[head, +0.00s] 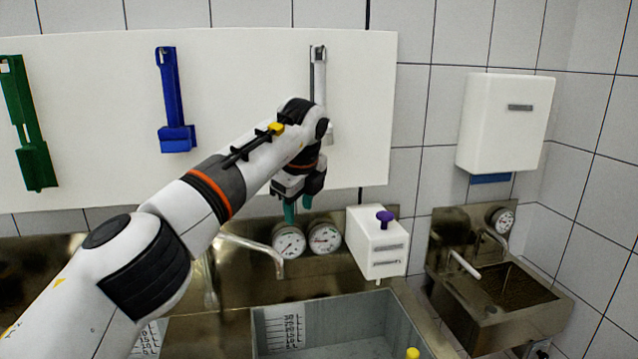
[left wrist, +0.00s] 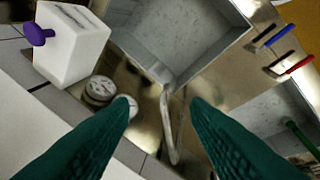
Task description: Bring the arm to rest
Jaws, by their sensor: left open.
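My left arm reaches in from the lower left of the head view. Its left gripper (head: 299,205) points down in front of the wall, above the back edge of the sink unit. In the left wrist view its two teal fingers (left wrist: 160,125) stand wide apart with nothing between them. Below the fingers are the metal tap (left wrist: 166,120) and the dial gauges (left wrist: 100,90). The tap (head: 255,248) and gauges (head: 289,242) also show in the head view, close under the gripper. My right gripper is not in view.
A white box with a purple knob (head: 377,248) stands right of the gauges. A grey basin (head: 385,308) lies in front. Green (head: 30,135) and blue (head: 172,100) tools hang on the white board (head: 240,80). A hand sink (head: 505,305) and white dispenser (head: 506,122) are at right.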

